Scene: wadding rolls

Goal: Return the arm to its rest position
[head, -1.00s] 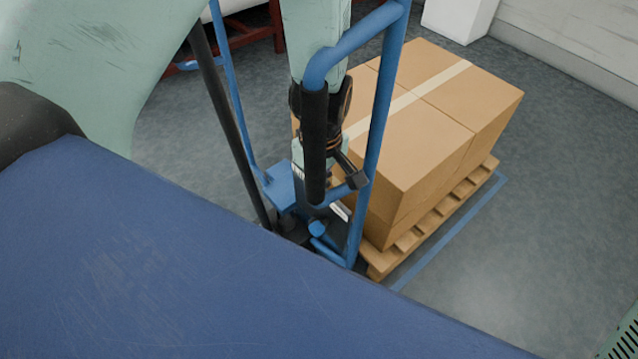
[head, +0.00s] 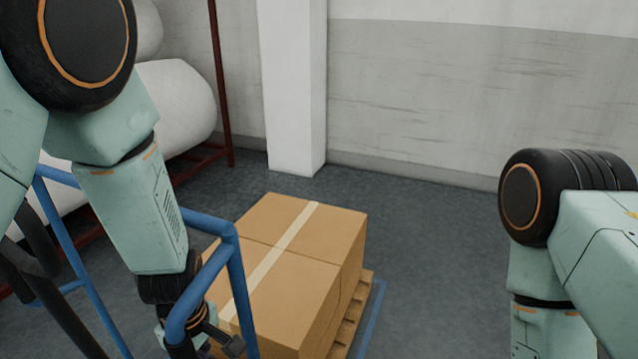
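My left arm (head: 135,215) comes in from the left and reaches down to the blue handle frame (head: 237,285) of a cart or pallet truck. My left gripper (head: 225,342) is low in the view, close beside the handle and partly hidden by it. I cannot tell whether its fingers are shut or touching the handle. My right arm (head: 545,275) is bent at the right, with its lower part running out of the bottom edge. Its gripper is not in view.
Taped cardboard boxes (head: 290,265) stand on a wooden pallet (head: 350,325) just right of the handle. White wadding rolls (head: 175,105) lie on a red rack (head: 222,80) at the back left. A white pillar (head: 292,85) stands against the wall. Floor between the boxes and my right arm is clear.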

